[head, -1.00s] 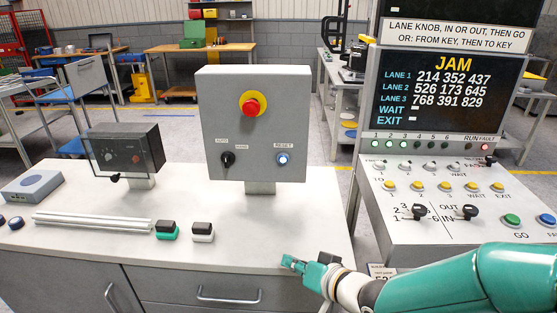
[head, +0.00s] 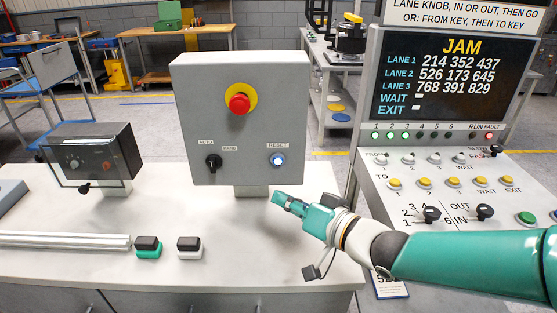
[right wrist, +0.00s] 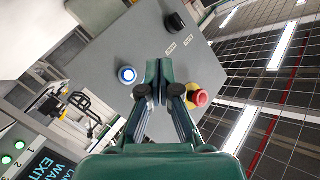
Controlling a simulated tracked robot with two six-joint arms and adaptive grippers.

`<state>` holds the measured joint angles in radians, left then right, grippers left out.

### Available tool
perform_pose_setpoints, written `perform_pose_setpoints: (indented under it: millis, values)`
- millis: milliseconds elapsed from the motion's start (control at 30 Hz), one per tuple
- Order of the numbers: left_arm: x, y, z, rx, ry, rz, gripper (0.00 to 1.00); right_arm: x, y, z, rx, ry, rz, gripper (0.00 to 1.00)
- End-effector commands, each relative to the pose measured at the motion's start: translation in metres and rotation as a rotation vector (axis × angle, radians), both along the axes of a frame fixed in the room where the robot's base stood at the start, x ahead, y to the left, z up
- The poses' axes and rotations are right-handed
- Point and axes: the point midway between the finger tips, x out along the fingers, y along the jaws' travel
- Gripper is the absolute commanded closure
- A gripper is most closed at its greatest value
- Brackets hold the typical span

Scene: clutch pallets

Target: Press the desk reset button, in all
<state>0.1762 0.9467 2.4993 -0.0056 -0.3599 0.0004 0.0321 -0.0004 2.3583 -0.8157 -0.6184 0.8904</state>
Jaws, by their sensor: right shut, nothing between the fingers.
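The reset button (head: 277,160) is a blue-lit round button under a RESET label, at the lower right of the grey control box (head: 240,130) on the desk. The button also shows in the right wrist view (right wrist: 127,75), left of the fingertips. My right gripper (head: 277,197) is shut and empty, in front of and below the button, apart from it. Its fingers (right wrist: 158,68) point toward the box face in the right wrist view. My left gripper is not in view.
The box also carries a red emergency stop (head: 239,103) and a black selector knob (head: 213,162). A clear-covered box (head: 95,155) stands at left. Two small rocker blocks (head: 148,247) and (head: 189,247) sit on the desk (head: 90,265). A sloped console (head: 440,190) with a JAM screen (head: 450,80) is at right.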

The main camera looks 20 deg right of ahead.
Motion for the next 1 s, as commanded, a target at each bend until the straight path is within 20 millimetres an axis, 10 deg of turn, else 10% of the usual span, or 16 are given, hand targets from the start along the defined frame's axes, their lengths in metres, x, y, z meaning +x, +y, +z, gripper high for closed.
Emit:
perform_pose_setpoints:
  millis: [1000]
  values:
    - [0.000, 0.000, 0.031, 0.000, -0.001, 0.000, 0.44, 0.085, -0.018, 0.001, 0.001, 0.001, 0.013, 1.00]
